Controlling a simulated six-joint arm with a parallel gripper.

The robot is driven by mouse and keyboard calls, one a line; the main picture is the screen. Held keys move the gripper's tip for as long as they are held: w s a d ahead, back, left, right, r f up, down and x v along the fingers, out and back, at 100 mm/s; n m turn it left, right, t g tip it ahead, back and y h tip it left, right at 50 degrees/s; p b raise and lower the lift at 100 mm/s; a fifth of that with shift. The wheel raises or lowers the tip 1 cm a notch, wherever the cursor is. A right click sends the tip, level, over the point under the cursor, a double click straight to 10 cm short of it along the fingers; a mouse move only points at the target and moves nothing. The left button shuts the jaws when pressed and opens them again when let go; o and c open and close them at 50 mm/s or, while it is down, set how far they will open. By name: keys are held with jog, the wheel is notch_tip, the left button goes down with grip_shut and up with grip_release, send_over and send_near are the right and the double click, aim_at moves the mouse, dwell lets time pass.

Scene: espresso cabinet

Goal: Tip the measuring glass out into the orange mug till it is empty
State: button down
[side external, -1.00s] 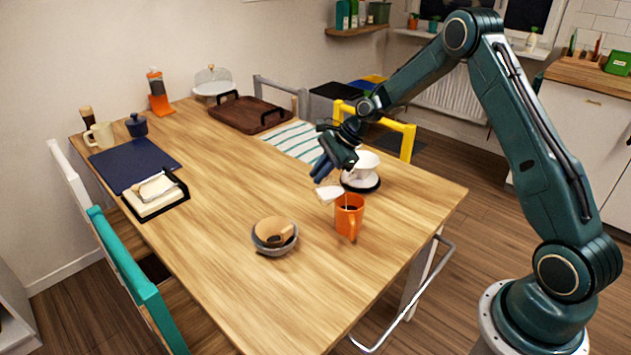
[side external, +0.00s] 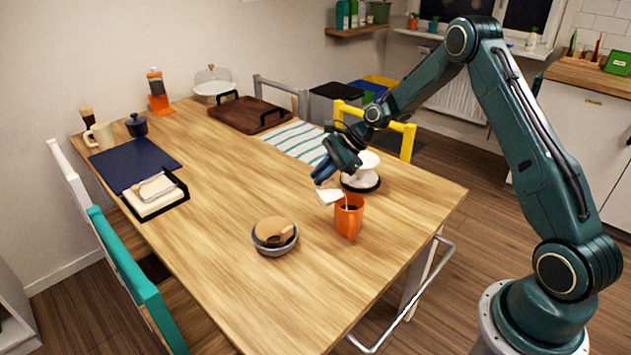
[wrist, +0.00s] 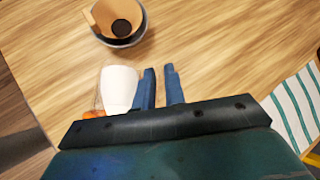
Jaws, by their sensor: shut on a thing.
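The orange mug (side external: 349,219) stands upright near the table's right edge, with something dark inside. The measuring glass (side external: 329,196) looks pale and whitish and is tilted just above the mug's left rim. A thin pale streak shows between its lip and the mug opening. My gripper (side external: 323,174) is shut on the glass from above and behind. In the wrist view the glass (wrist: 119,86) lies left of my blue fingers (wrist: 160,88), and a bit of orange mug (wrist: 94,114) shows below it. How much is left in the glass cannot be told.
A white dripper on a dark round base (side external: 368,184) stands close behind the mug. A grey bowl (side external: 274,247) with a brown filter inside is left of the mug. A striped cloth (side external: 297,141) and a brown tray (side external: 250,115) lie farther back. The table's middle is clear.

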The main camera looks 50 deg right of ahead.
jog(key=shift+s+d+r+t+y+p, duration=0.2)
jog(key=shift+d+r+t+y+p, duration=0.15)
jog(key=shift+y+p, duration=0.3)
dwell(0.8)
jog(key=shift+s+d+r+t+y, duration=0.2)
jog(key=shift+s+d+t+y, duration=0.3)
jog(key=shift+d+y, duration=0.25)
dwell(0.5)
jog(key=shift+s+d+r+m+t+y+p, duration=0.15)
jog(key=shift+d+t+y+p, duration=0.15)
jog(key=shift+y, duration=0.2)
jog(key=shift+s+d+r+m+t+y+p, duration=0.1)
jog(key=shift+d+m+t+y+p, duration=0.1)
jog(key=shift+t+y+p, duration=0.25)
dwell(0.9)
jog(key=shift+w, duration=0.1)
jog(key=shift+w+a+f+g+h, duration=0.2)
jog(key=shift+a+g+h, duration=0.2)
jog(key=shift+h, duration=0.15)
jog(key=shift+w+a+f+g+h, duration=0.15)
jog(key=shift+a+g+h, duration=0.15)
jog(key=shift+g+h, duration=0.15)
jog(key=shift+a, duration=0.1)
